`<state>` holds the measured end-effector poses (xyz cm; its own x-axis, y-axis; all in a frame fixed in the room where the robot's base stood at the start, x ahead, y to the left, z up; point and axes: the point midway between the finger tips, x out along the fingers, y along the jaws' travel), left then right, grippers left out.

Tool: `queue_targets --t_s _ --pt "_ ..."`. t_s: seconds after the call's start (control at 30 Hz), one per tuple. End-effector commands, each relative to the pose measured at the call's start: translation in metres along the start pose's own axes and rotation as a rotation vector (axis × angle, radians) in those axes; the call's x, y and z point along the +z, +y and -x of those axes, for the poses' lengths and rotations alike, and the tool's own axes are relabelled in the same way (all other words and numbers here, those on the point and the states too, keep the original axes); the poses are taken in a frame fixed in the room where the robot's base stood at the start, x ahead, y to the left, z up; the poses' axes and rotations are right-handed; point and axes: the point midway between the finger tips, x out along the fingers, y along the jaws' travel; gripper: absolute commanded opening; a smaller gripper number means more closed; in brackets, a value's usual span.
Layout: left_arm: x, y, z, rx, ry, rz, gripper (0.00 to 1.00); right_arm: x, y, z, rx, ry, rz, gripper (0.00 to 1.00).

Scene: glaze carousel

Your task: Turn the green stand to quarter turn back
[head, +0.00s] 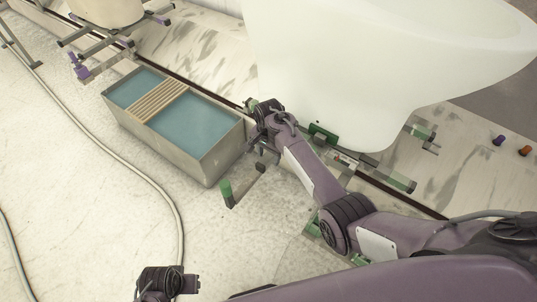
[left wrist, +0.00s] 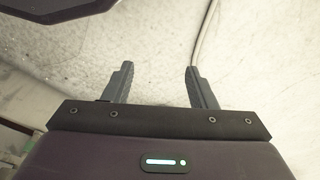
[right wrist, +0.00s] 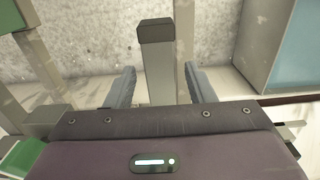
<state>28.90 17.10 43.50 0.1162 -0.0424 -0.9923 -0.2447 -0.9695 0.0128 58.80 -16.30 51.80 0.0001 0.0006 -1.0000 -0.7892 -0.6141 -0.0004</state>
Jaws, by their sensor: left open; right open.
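The green stand has grey bars with green ends (head: 226,192) and sits under a large white basin (head: 350,70), which hides much of it. More green parts of it show below the basin. My right gripper (head: 261,160) is low beside the trough, near the arm with the green end. In the right wrist view, a grey bar with a dark cap (right wrist: 156,75) stands between its open fingers (right wrist: 158,88), with a gap on each side. My left gripper (head: 167,283) is at the bottom of the head view. In the left wrist view its fingers (left wrist: 160,85) are open and empty over pale floor.
A grey trough (head: 205,165) with blue liquid and a slatted wooden rack (head: 158,99) stands left of my right gripper. A purple-ended stand (head: 82,68) holds a beige vessel at the upper left. A hose (head: 120,160) crosses the floor. Purple and orange knobs (head: 525,151) show at right.

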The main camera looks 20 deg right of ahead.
Motion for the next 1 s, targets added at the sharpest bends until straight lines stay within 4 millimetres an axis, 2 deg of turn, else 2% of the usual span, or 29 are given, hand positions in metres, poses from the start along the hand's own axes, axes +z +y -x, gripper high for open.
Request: queue_targets --t_s 0.17,0.2,0.57,0.9,1.0 --pt "0.000 0.000 0.000 0.000 0.000 0.000 0.52 0.000 0.000 0.000 0.000 0.001 0.001 0.49" --pt "0.000 0.000 0.000 0.000 0.000 0.000 0.52 0.000 0.000 0.000 0.000 0.001 0.001 0.46" --pt "0.000 0.000 0.000 0.000 0.000 0.000 0.52 0.000 0.000 0.000 0.000 0.000 0.001 0.00" --pt "0.001 0.000 -0.001 0.000 -0.009 -0.002 0.52 -0.001 -0.003 0.000 -0.001 0.001 -0.006 0.00" --pt "-0.003 0.003 0.017 0.003 -0.004 -0.008 0.52 -0.002 -0.008 -0.001 -0.002 0.002 -0.017 0.00"
